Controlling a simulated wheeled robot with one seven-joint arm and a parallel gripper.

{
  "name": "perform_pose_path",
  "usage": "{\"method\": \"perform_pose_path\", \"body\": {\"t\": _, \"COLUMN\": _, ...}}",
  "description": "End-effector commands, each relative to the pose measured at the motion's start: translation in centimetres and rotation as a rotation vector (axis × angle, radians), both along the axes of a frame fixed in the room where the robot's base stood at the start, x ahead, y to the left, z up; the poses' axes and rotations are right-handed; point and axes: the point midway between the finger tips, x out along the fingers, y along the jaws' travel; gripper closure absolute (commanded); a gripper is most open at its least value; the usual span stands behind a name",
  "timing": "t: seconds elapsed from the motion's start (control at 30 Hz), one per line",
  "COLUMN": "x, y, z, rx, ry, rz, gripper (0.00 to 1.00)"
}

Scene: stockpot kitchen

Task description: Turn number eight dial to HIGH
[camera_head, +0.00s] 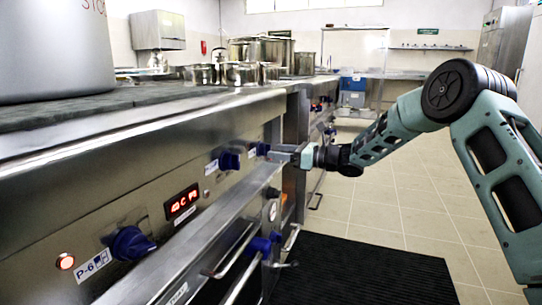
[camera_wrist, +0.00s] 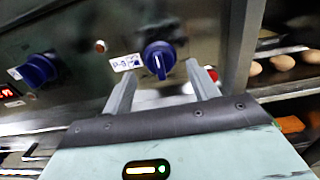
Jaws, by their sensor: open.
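The dial in front of my gripper is a blue knob (camera_wrist: 158,60) with a pale pointer line aimed downward in the wrist view. A small white label (camera_wrist: 127,63) beside it seems to read P-8, but it is blurred. My gripper (camera_wrist: 160,74) is open, with one finger on each side below the knob; contact cannot be told. In the head view my gripper (camera_head: 280,152) reaches the steel panel at a blue knob (camera_head: 262,149). Another blue knob (camera_head: 229,160) is to its left; a second knob (camera_wrist: 38,68) also shows at the wrist view's left.
Steel handles (camera_head: 235,250) stick out below the panel. Pots (camera_head: 262,50) stand on the stove top. A black mat (camera_head: 360,272) lies on open tiled floor.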

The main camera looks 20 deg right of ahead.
Motion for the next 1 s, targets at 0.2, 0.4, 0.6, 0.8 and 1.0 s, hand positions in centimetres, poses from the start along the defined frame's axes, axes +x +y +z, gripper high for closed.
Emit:
{"method": "perform_pose_path", "body": {"t": 0.2, "x": 1.5, "y": 2.2, "z": -0.1, "rx": 0.001, "ry": -0.001, "rz": 0.001, "gripper": 0.41}}
{"method": "perform_pose_path", "body": {"t": 0.4, "x": 1.9, "y": 2.6, "z": 0.0, "rx": 0.0, "ry": 0.0, "rz": -0.001, "gripper": 0.41}}
{"method": "perform_pose_path", "body": {"t": 0.6, "x": 1.9, "y": 2.6, "z": 0.0, "rx": 0.001, "ry": 0.001, "rz": -0.001, "gripper": 0.44}}
{"method": "perform_pose_path", "body": {"t": 0.8, "x": 1.9, "y": 2.6, "z": 0.0, "rx": 0.001, "ry": 0.001, "rz": -0.001, "gripper": 0.86}}
{"method": "perform_pose_path", "body": {"t": 1.0, "x": 1.9, "y": 2.6, "z": 0.0, "rx": 0.006, "ry": 0.009, "rz": 0.0, "gripper": 0.86}}
